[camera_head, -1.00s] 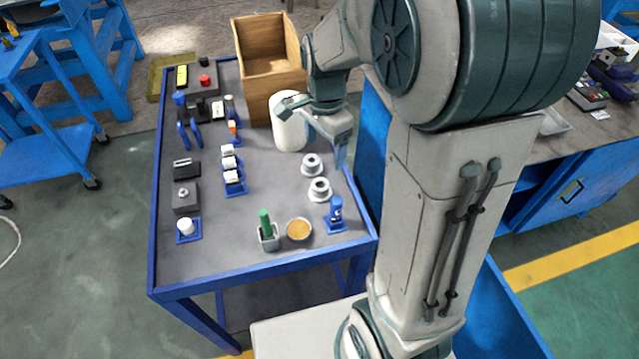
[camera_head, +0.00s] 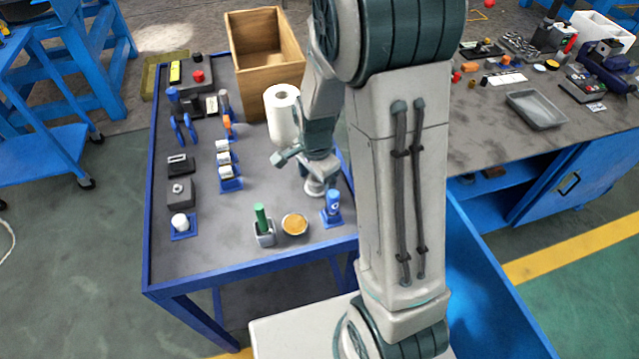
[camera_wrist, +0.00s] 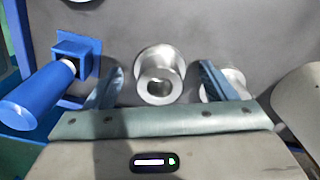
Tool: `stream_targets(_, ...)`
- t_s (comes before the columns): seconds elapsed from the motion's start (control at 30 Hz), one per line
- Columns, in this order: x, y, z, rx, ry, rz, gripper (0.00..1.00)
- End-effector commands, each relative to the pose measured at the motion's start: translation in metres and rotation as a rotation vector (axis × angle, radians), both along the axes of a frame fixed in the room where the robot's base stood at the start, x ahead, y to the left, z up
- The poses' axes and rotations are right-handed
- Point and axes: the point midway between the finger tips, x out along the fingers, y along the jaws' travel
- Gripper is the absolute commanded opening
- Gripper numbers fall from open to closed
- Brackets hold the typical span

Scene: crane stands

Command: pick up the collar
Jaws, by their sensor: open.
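Two silver flanged collars stand on the grey table top. The nearer collar (camera_wrist: 160,76) lies between my fingers in the wrist view, its bore facing the camera; in the head view it (camera_head: 315,188) is partly covered by my gripper. The other collar (camera_wrist: 235,80) is partly behind the right finger in the wrist view; my arm hides it in the head view. My gripper (camera_wrist: 162,68) is open and empty, with one finger on each side of the nearer collar. Whether the fingers touch it or are still above it, I cannot tell.
A blue stand with a blue cylinder (camera_head: 333,205) is close to my left finger in the wrist view (camera_wrist: 35,97). A paper roll (camera_head: 282,110) and wooden box (camera_head: 262,85) stand behind. A cup with a green handle (camera_head: 263,230) and a round dish (camera_head: 295,224) sit nearer the front.

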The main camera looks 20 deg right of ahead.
Motion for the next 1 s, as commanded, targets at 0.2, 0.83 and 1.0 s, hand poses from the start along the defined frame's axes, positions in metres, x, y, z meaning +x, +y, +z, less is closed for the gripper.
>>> stream_targets(0.2,0.000,0.000,-0.001,0.000,-0.001,0.000,0.78)
stream_targets(0.83,0.001,0.000,0.007,0.000,-0.003,0.000,0.15)
stream_targets(1.0,0.001,0.000,0.026,0.000,-0.006,0.000,0.15)
